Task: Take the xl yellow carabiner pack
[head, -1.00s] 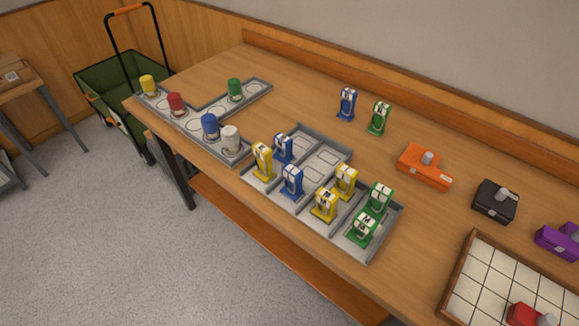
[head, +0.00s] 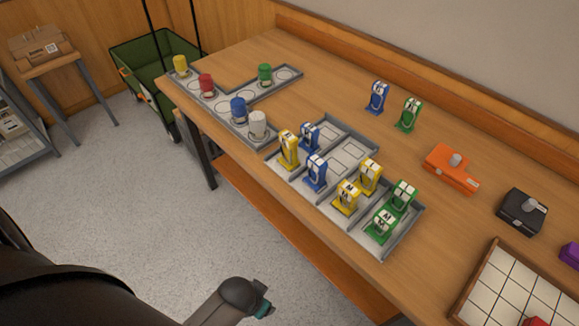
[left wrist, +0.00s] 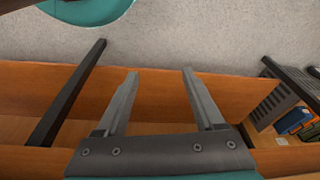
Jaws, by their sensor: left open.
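Three yellow carabiner packs stand upright in the grey divided tray (head: 405,243) on the table. One yellow pack (head: 289,150) is in the left end compartment. Another yellow pack (head: 368,177) and a yellow pack marked M (head: 346,197) stand one behind the other further right. I cannot read an XL mark on any of them. My left gripper (left wrist: 160,74) is open and empty in the left wrist view, with its fingers over an orange-brown wooden surface. My right gripper is not in view.
Blue packs (head: 315,172) and green packs (head: 380,226) share the tray. A blue pack (head: 377,97) and a green pack (head: 408,114) stand behind it. Coloured cylinders sit in another grey tray (head: 290,75). An orange box (head: 452,167) and black box (head: 521,211) stand right.

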